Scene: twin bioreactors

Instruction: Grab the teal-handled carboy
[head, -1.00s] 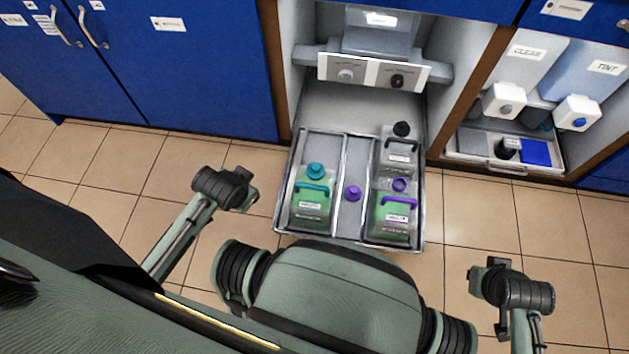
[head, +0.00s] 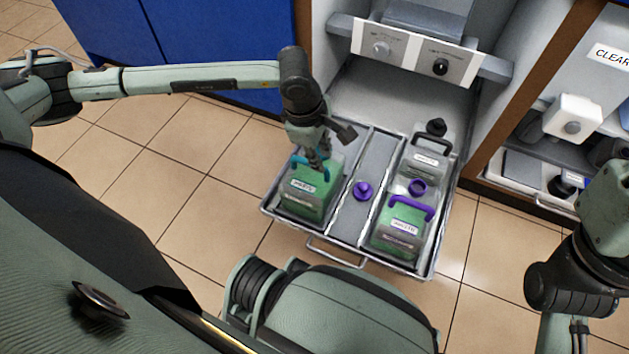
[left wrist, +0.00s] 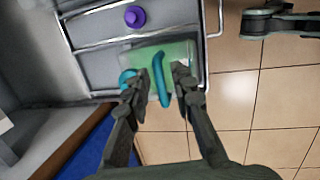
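The teal-handled carboy (head: 305,199), with green liquid and a white label, stands in the left part of the pulled-out drawer. My left gripper (head: 318,160) is above it at its handle, and hides its cap in the head view. In the left wrist view the teal handle (left wrist: 160,82) lies between the two fingers of the left gripper (left wrist: 168,84). The fingers are apart, with a visible gap to the handle on the right side. The teal cap (left wrist: 127,78) shows beside the left finger. My right arm is at the right edge of the head view; its gripper's fingers are not clearly seen.
A purple-handled carboy (head: 401,228) and a black-capped carboy (head: 425,165) stand in the drawer's right part. A loose purple cap (head: 363,191) sits on the middle strip. The drawer (head: 345,246) has raised rims. A control panel (head: 415,56) is above its back. Tiled floor to the left is clear.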

